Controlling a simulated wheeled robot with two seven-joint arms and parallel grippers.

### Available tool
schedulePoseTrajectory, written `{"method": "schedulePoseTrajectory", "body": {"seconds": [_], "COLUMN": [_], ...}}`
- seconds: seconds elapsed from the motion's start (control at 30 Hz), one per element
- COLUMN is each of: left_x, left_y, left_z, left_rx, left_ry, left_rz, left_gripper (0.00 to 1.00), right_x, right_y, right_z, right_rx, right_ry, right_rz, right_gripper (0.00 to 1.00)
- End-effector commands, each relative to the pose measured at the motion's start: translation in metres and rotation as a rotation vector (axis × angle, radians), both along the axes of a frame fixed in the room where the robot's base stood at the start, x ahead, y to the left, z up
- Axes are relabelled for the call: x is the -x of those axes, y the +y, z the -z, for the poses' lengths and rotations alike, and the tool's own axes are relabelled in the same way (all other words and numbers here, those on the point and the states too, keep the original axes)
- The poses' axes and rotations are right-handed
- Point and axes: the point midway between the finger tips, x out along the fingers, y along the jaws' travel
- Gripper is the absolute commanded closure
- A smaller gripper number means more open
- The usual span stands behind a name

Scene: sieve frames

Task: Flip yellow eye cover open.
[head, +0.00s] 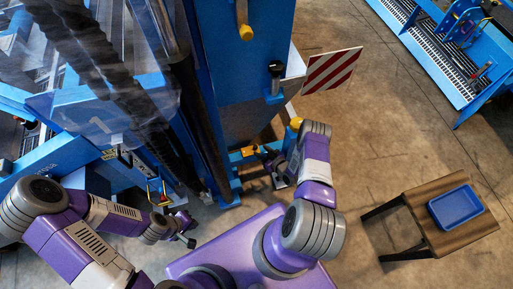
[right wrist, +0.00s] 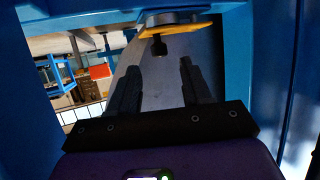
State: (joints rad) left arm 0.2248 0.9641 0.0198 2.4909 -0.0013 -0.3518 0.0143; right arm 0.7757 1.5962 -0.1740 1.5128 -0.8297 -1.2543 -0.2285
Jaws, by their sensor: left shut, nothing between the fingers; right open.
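The yellow eye cover shows in the right wrist view as a flat yellow-orange plate (right wrist: 178,41) at the top, under a grey round part, with a dark knob below it. In the head view a small yellow piece (head: 248,151) on the blue machine, beside my right gripper, looks like the same cover. My right gripper (right wrist: 160,72) is open and empty; its fingers point toward the plate and look apart from it. In the head view my right gripper (head: 268,158) is partly hidden by its arm. My left gripper (head: 190,241) is shut and empty, low and left of the machine.
The blue machine frame (head: 238,75) rises close around my right gripper, and blue walls (right wrist: 289,75) flank it in the wrist view. A red-and-white striped sign (head: 331,71) juts out right. A wooden table (head: 425,210) with a blue tray (head: 437,217) stands right on open floor.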

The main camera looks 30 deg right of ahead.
Motion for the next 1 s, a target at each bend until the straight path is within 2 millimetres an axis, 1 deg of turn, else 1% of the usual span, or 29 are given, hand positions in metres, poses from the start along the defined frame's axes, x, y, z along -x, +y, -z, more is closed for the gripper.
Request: {"method": "schedulePoseTrajectory", "body": {"seconds": [0.03,0.1,0.23,0.4,0.6,0.63,0.93,1.0], "left_x": [0.000,0.000,0.000,0.000,0.000,0.000,0.000,0.000], "left_y": [0.000,0.000,0.000,0.000,0.000,0.000,0.000,0.000], "left_z": [0.007,0.011,0.017,0.018,0.018,0.018,0.018,0.018], "left_rx": [0.000,0.000,0.000,0.000,0.000,0.000,0.000,0.000], "left_ry": [0.000,0.000,0.000,0.000,0.000,0.000,0.000,0.000], "left_rz": [0.000,0.000,0.000,0.000,0.000,0.000,0.000,0.000], "left_gripper": [1.00,1.00,1.00,1.00,1.00,1.00,1.00,1.00], "right_x": [-0.009,-0.019,-0.032,-0.039,-0.040,-0.040,-0.040,-0.040], "right_y": [0.002,0.004,0.006,0.007,0.007,0.007,0.007,0.007], "right_z": [0.006,0.010,0.016,0.017,0.016,0.016,0.017,0.017], "right_rx": [0.000,-0.001,0.000,-0.003,-0.002,-0.002,-0.002,-0.002], "right_ry": [-0.002,-0.002,0.000,0.001,0.002,0.002,0.002,0.002], "right_rz": [-0.002,-0.002,0.000,0.001,0.001,0.001,0.001,0.001], "right_gripper": [0.52,0.52,0.52,0.52,0.52,0.53,0.99,1.00]}}
